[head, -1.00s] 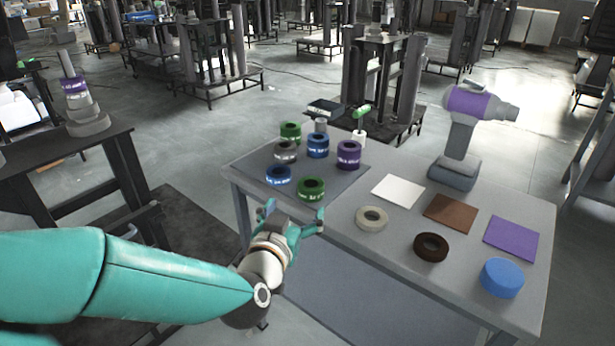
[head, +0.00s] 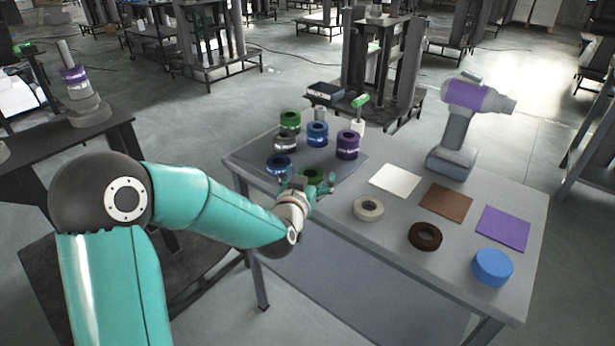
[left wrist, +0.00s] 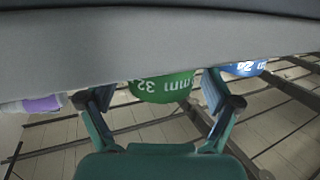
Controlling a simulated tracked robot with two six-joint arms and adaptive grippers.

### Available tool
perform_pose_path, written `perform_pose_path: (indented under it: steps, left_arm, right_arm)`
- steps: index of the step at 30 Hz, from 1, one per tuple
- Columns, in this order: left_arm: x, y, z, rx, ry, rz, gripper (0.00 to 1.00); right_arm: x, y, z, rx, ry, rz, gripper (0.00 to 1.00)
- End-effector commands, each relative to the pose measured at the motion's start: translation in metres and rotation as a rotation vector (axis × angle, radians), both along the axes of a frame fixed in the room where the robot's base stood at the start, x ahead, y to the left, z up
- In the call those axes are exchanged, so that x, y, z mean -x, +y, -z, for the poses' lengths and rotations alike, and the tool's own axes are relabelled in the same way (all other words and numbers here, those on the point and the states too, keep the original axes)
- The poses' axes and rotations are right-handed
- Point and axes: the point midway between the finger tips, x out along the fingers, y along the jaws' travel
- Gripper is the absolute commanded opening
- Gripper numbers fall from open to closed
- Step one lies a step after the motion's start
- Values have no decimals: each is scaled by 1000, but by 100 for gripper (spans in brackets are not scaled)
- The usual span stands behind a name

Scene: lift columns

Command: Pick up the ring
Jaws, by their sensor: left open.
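A green ring (head: 312,173) lies at the front edge of the grey mat on the table, partly hidden behind my left gripper (head: 315,185). In the left wrist view the green ring (left wrist: 163,88) shows white "32 mm" lettering and appears between the two open fingers of my left gripper (left wrist: 150,95). I cannot tell if the fingers touch it. A blue ring (head: 278,165) lies just left of it; part of it also shows in the left wrist view (left wrist: 245,68). More rings stand behind: a purple one (head: 347,145), a blue one (head: 317,134), a grey one (head: 285,142) and a green one (head: 290,121).
On the table's right part (head: 455,285) lie a cream ring (head: 368,208), a dark brown ring (head: 424,236), a blue cylinder (head: 492,267), and white (head: 396,180), brown (head: 446,202) and purple (head: 503,228) squares. A drill-like tool (head: 458,130) stands behind them.

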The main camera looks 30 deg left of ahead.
Motion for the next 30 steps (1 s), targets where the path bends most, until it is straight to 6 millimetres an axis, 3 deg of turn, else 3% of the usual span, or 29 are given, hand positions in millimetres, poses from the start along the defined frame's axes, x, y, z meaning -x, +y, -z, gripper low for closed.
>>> perform_pose_path:
  steps: [9, 22, 30]
  left_arm:
    - [-6, 2, 1, 0, 0, 0, 90]
    - [-6, 2, 1, 0, 0, 0, 18]
    - [-6, 2, -1, -1, -2, -1, 17]
  right_arm:
    - [0, 0, -1, 0, 0, 0, 40]
    - [0, 0, -1, 0, 0, 0, 40]
    - [0, 0, -1, 0, 0, 0, 40]
